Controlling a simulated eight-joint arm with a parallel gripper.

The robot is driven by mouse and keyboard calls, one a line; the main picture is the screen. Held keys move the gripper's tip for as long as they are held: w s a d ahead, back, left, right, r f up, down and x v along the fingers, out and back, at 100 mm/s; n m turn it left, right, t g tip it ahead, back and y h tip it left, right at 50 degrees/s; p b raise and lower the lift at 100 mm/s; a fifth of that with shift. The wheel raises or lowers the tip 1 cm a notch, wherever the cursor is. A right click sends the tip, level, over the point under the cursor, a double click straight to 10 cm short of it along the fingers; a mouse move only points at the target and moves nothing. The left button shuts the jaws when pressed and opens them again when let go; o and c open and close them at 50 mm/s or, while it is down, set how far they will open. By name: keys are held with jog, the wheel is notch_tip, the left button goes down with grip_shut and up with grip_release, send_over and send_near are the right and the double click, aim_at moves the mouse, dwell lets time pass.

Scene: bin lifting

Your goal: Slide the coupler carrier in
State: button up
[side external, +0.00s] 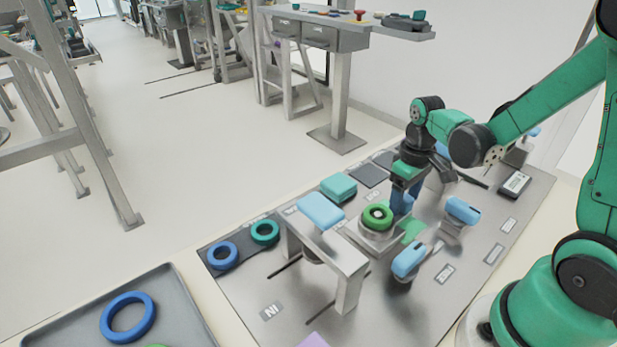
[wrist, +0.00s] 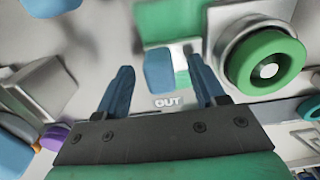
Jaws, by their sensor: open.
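The coupler carrier appears to be the grey metal block (side external: 370,238) with a green ring (side external: 377,217) on top, at the middle of the metal plate; I cannot be certain. In the wrist view the green ring (wrist: 265,62) sits right of my fingers. A green flat piece (side external: 412,231) lies beside the block. In the wrist view a small blue block (wrist: 159,72) by green surfaces shows between my fingertips, near an "OUT" label (wrist: 168,102). My gripper (side external: 402,203) points down, open, just behind the ring; it also shows in the wrist view (wrist: 160,72). Contact with the blue block cannot be told.
A metal bridge (side external: 352,268) with a light blue top (side external: 321,211) stands left of the block, near an "IN" label (side external: 271,311). Blue-topped posts (side external: 409,259) (side external: 462,210) stand to the right. A tray (side external: 175,310) with a blue ring lies front left.

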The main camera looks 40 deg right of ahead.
jog(key=shift+f, duration=0.15)
jog(key=shift+c, duration=0.2)
grip_shut()
dwell(1.2)
